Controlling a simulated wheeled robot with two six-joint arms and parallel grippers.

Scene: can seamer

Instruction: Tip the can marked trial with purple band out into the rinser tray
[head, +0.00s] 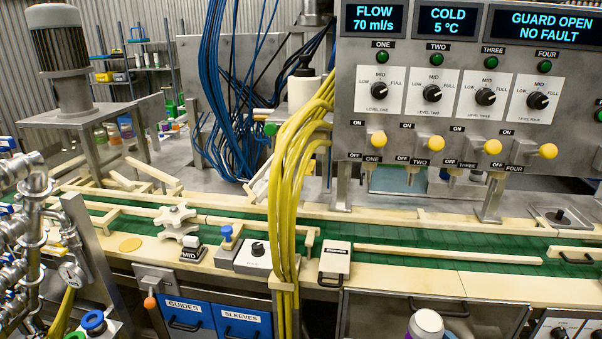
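I cannot make out a can marked trial with a purple band. Several small coloured containers (113,132) stand at the back left under the motor stand; their labels are too small to read. A white-topped round container (427,324) is cut off by the bottom edge, and its marking is hidden. I cannot identify the rinser tray for certain. A small grey square tray-like fitting (563,217) sits at the right beyond the belt. Neither of my grippers is in view.
A green conveyor belt (390,236) with pale guide rails crosses the scene. Yellow hoses (290,190) hang in front of it. A control panel (465,95) with knobs and yellow levers stands right. Metal pipework (30,220) fills the left edge. Blue drawers (243,321) sit below.

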